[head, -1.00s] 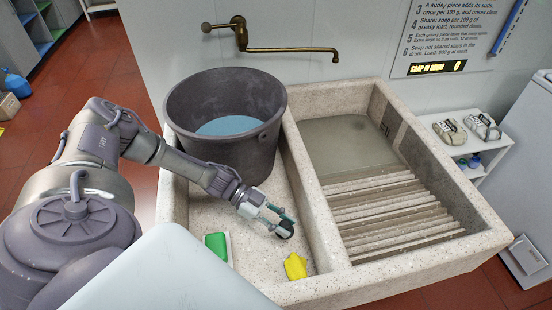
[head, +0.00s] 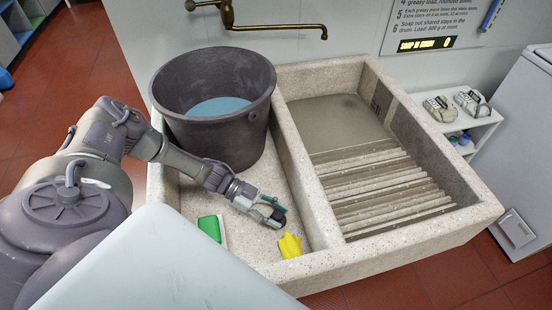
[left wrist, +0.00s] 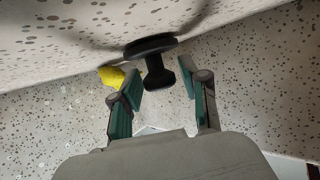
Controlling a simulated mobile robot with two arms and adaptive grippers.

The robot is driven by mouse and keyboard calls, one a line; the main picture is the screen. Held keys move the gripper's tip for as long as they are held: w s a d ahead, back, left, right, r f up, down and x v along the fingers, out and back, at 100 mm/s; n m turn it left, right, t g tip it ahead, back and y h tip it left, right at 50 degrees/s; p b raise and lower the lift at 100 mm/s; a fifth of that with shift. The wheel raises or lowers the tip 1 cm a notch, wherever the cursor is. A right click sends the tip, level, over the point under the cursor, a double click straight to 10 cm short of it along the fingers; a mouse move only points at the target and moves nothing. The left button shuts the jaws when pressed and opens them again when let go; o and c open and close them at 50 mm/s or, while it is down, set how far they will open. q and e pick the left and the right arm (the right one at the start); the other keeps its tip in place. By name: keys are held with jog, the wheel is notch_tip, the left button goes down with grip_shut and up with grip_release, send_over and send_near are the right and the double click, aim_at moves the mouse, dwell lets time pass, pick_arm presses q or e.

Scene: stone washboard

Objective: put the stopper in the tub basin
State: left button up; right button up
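The stopper is a small black disc with a knob. It shows in the left wrist view (left wrist: 157,72), with its disc against or very near the speckled stone, and as a dark spot in the head view (head: 279,214). My left gripper (head: 270,210) is low in the left basin of the stone washboard. Its teal-padded fingers (left wrist: 160,88) stand apart on either side of the knob, with small gaps showing. The left basin (head: 175,195) is the one with the grey tub (head: 215,125) at its back. No drain hole shows. My right gripper is out of view.
A green-and-white block (head: 210,228) and a yellow piece (head: 290,245) lie near the gripper in the left basin. A stone divider (head: 300,185) separates the ribbed right basin (head: 385,190). A brass tap (head: 270,30) is above.

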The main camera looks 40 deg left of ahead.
pick_arm(q)
jog(key=shift+o, duration=0.2)
jog(key=shift+r, duration=0.15)
jog(key=shift+a+r, duration=0.1)
jog(key=shift+a, duration=0.1)
jog(key=v, duration=0.7)
jog(key=shift+r+b, duration=0.1)
jog(key=shift+b, duration=0.2)
